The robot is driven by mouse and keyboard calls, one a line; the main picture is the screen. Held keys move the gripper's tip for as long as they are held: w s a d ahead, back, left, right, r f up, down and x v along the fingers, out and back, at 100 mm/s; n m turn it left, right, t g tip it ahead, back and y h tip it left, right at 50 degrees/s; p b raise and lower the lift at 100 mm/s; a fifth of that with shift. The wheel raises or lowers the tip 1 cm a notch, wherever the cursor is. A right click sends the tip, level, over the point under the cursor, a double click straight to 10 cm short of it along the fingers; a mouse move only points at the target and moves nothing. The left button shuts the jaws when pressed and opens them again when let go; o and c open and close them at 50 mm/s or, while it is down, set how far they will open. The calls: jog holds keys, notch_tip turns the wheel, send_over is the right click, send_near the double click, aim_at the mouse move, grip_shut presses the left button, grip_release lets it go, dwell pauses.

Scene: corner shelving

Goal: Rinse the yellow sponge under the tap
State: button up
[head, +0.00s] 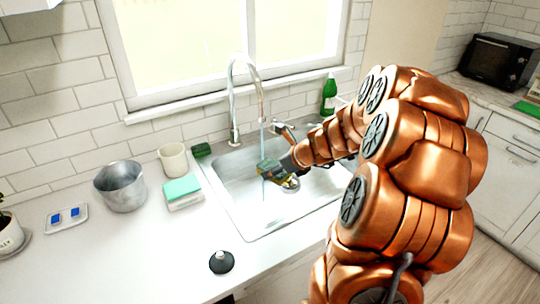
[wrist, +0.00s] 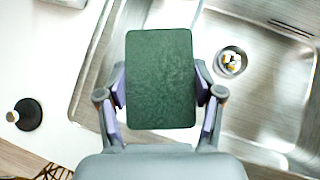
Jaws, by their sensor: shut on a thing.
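My gripper (wrist: 162,92) is shut on a sponge (wrist: 160,60), holding its two sides. The sponge shows a dark green, rough face in the wrist view; a yellow side is hard to make out. In the head view the sponge (head: 268,170) is held inside the sink (head: 230,190), above its floor. The chrome tap (head: 235,95) arches over the sink. A thin bluish stream of water (head: 262,138) falls from its spout onto or right beside the sponge; I cannot tell which exactly. The stream is not clear in the wrist view.
Small white and orange bits lie at the drain (wrist: 230,61). Left of the sink stand a teal-topped block (head: 182,188), a cream cup (head: 173,159) and a metal pot (head: 121,186). A dark green pad (head: 202,150) and green bottle (head: 329,95) are behind. A black round object (head: 221,262) lies in front.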

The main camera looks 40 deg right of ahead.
dwell(0.5)
jog(key=shift+s+a+r+p, duration=0.4)
jog(key=shift+s+r+p, duration=0.35)
jog(key=shift+s+r, duration=0.1)
jog(key=shift+s+a+r+p, duration=0.4)
jog(key=shift+s+r+p, duration=0.35)
jog(key=shift+s, duration=0.1)
jog(key=shift+s+a+r+p, duration=0.3)
jog(key=shift+s+r, duration=0.1)
jog(key=shift+s, duration=0.2)
jog(key=w+a+m+h, duration=0.1)
jog(key=w+a, duration=0.6)
jog(key=a, duration=0.3)
jog(key=w+a+m+h, duration=0.1)
jog(key=w+a+m, duration=0.1)
jog(key=w+a, duration=0.6)
jog(key=a, duration=0.3)
jog(key=shift+w+a+f, duration=0.2)
jog(key=shift+a+f, duration=0.1)
